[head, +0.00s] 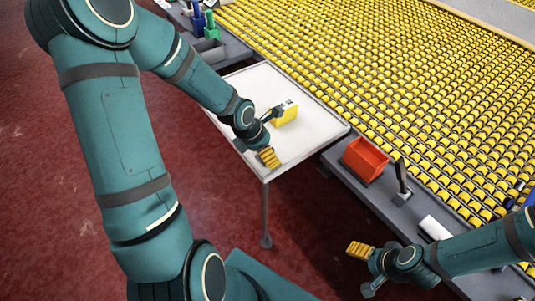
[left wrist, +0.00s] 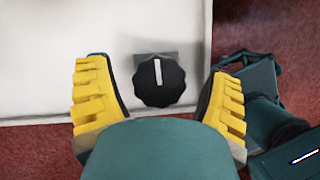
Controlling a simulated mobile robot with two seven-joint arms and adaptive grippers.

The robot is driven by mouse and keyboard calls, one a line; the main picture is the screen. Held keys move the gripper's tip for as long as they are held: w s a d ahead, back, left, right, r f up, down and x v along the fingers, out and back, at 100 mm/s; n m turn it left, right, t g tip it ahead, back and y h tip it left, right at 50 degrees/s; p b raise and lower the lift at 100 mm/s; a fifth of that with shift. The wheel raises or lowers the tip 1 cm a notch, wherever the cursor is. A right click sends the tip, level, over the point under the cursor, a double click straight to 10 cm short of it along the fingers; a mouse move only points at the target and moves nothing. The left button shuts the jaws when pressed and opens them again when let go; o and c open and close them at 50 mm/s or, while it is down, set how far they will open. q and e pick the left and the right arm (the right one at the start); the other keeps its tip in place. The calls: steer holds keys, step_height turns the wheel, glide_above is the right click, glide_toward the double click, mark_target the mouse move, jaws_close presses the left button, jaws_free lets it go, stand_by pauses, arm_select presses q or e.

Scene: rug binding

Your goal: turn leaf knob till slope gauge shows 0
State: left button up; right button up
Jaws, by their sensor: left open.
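The leaf (head: 315,125) is a white panel beside the yellow field. A black scalloped knob (left wrist: 160,82) with a white pointer line, nearly upright, sits on a grey plate near the leaf's edge in the left wrist view. My left gripper (head: 273,134) is open over the leaf edge. Its yellow-ribbed fingers (left wrist: 160,98) stand on either side of the knob, with gaps. I cannot make out the knob in the head view. My right gripper (head: 364,269) is open and empty, away from the leaf.
A red bin (head: 365,159), a black upright device (head: 402,178) and a white cylinder (head: 435,228) are on the grey ledge at right. Blue and green tools (head: 208,25) stand beyond the leaf. Rows of yellow rollers (head: 390,75) fill the back. Red floor (head: 50,200) is open at left.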

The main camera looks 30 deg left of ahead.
arm_select(q)
steer(key=shift+w+d+f, duration=0.1)
steer(key=shift+f, duration=0.25)
